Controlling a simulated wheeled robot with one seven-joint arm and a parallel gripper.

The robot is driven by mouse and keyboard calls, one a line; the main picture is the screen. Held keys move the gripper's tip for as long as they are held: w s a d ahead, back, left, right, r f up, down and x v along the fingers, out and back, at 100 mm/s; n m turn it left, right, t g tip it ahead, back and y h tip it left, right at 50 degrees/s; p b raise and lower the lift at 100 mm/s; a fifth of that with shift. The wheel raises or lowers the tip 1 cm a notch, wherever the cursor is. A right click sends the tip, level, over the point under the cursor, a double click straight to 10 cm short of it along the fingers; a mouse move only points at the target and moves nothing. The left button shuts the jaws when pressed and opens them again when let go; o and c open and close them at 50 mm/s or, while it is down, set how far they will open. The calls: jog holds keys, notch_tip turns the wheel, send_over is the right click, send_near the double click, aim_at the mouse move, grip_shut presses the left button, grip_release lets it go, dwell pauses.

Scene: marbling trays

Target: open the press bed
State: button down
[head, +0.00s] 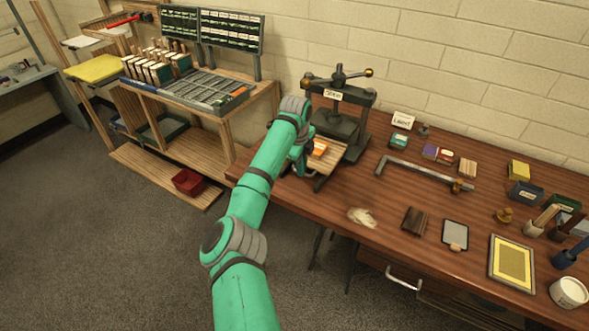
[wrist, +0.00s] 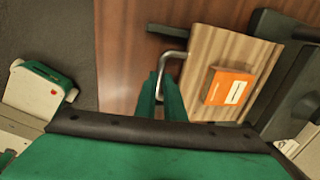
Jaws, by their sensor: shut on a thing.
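The dark book press (head: 338,118) stands on the wooden workbench against the wall. Its press bed (head: 330,152) is a pale wooden board that sticks out from under the press towards me, with an orange box (head: 319,148) on it. In the wrist view the bed (wrist: 205,45) carries the same box (wrist: 228,87). A bent metal handle (wrist: 174,55) is at the bed's near edge. My gripper (wrist: 163,88) is shut on this handle, beside the bed. In the head view my arm partly hides the gripper (head: 300,162) and the handle cannot be made out.
The workbench (head: 340,190) has clear room in front of the bed. To the right lie a metal bar (head: 420,174), a pale crumpled cloth (head: 361,217) and a dark block (head: 414,221). A type cabinet (head: 190,125) stands to the left beyond the bench.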

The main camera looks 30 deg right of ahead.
jog(key=shift+s, duration=0.45)
jog(key=c, duration=1.9)
grip_release()
jog(key=shift+r, duration=0.1)
jog(key=shift+o, duration=0.3)
jog(key=shift+w+a, duration=0.1)
jog(key=shift+a, duration=0.05)
jog(key=shift+w, duration=0.1)
jog(key=shift+w+r, duration=0.1)
jog(key=shift+r, duration=0.1)
notch_tip(320, 180, up, 10)
jog(key=s+a, duration=0.1)
jog(key=shift+s+a, duration=0.2)
jog(key=shift+a, duration=0.1)
